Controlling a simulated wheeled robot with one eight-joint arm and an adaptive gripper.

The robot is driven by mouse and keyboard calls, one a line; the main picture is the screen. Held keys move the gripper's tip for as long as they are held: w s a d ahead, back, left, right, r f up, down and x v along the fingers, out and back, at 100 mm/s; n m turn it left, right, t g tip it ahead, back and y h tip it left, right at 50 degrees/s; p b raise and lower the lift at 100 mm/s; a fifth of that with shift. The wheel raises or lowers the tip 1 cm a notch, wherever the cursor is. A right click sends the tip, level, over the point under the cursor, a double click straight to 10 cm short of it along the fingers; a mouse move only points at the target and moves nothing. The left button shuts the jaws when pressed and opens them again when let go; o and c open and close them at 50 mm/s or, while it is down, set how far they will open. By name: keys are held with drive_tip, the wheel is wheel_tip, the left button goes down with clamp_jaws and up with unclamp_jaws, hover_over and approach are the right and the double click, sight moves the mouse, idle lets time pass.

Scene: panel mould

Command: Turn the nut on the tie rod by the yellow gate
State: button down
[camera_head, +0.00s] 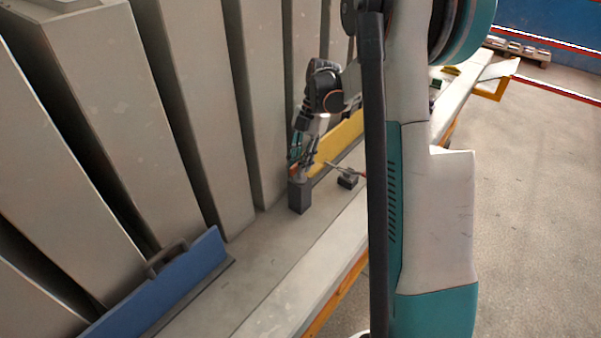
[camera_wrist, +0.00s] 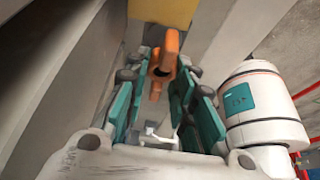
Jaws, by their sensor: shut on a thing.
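The yellow gate (camera_head: 342,143) stands behind my gripper (camera_head: 301,158), between the grey panels and the ledge. It also shows at the top of the wrist view (camera_wrist: 163,10). In the wrist view an orange winged nut (camera_wrist: 166,50) lies between the teal fingers of my gripper (camera_wrist: 160,75), which is shut on it. One wing of the nut points away toward the gate. The tie rod is hidden behind the nut and fingers. In the head view my gripper points down above a dark grey block (camera_head: 299,196), and the nut is mostly hidden.
Tall grey panels (camera_head: 105,90) stand close on the left. A blue gate (camera_head: 185,275) with a dark handle is nearer the camera. A small dark block (camera_head: 347,181) with a thin rod sits on the ledge right of my gripper. Open floor (camera_head: 535,200) is at right.

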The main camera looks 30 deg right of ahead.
sight(297, 164)
drive_tip(key=shift+r+p, duration=1.1)
drive_tip(key=shift+r, duration=0.9)
drive_tip(key=shift+f, duration=0.1)
